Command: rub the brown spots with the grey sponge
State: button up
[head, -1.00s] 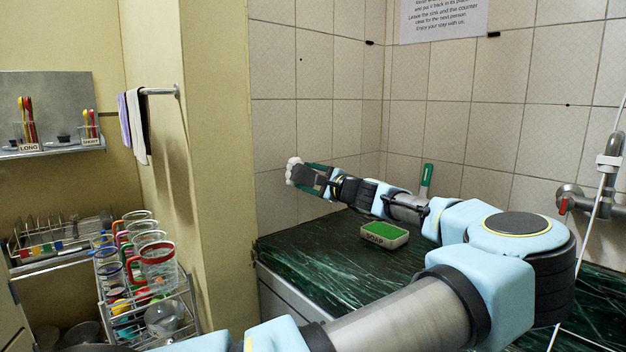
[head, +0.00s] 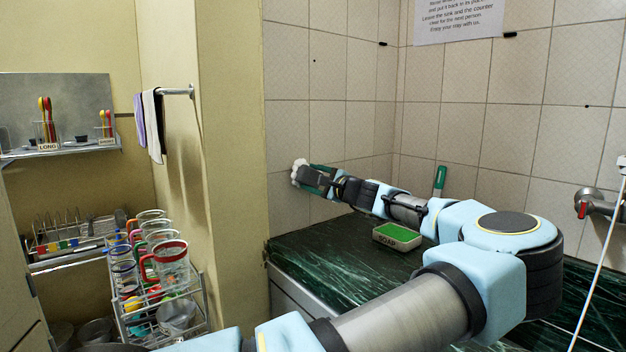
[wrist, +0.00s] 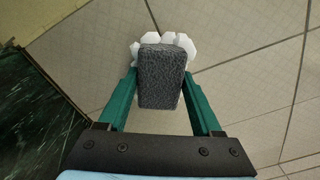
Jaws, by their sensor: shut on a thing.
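My gripper (wrist: 160,88) is shut on the grey sponge (wrist: 161,75), a dark speckled block between its green fingers. White foam-like lumps (wrist: 150,48) cluster at the sponge's far end. In the head view my gripper (head: 310,178) reaches out over the far left of the dark green counter, in front of the tiled wall, with the white lumps (head: 299,171) at its tip. I cannot tell whether they touch the wall. No brown spots show clearly in either view.
A soap dish (head: 397,238) with a green top stands on the green marble counter (head: 330,258) below my arm. A green upright object (head: 440,181) stands behind it. A rack of glass mugs (head: 165,265) is at left. A tap (head: 592,205) is at right.

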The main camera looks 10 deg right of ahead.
jog(key=shift+x, duration=1.05)
jog(key=shift+w+d+p, duration=0.2)
jog(key=shift+w+d, duration=0.15)
jog(key=shift+d, duration=0.5)
jog(key=shift+w+d+p, duration=0.15)
jog(key=shift+w+d, duration=0.2)
jog(key=shift+d, duration=0.55)
jog(key=shift+w, duration=0.15)
jog(key=shift+s+a+f+b, duration=0.1)
jog(key=shift+s+a+b, duration=0.25)
jog(key=shift+a, duration=0.3)
jog(key=shift+s+a+b, duration=0.1)
jog(key=shift+a+b, duration=0.35)
jog(key=shift+a, duration=0.2)
jog(key=shift+s+a, duration=0.25)
jog(key=shift+a, duration=0.5)
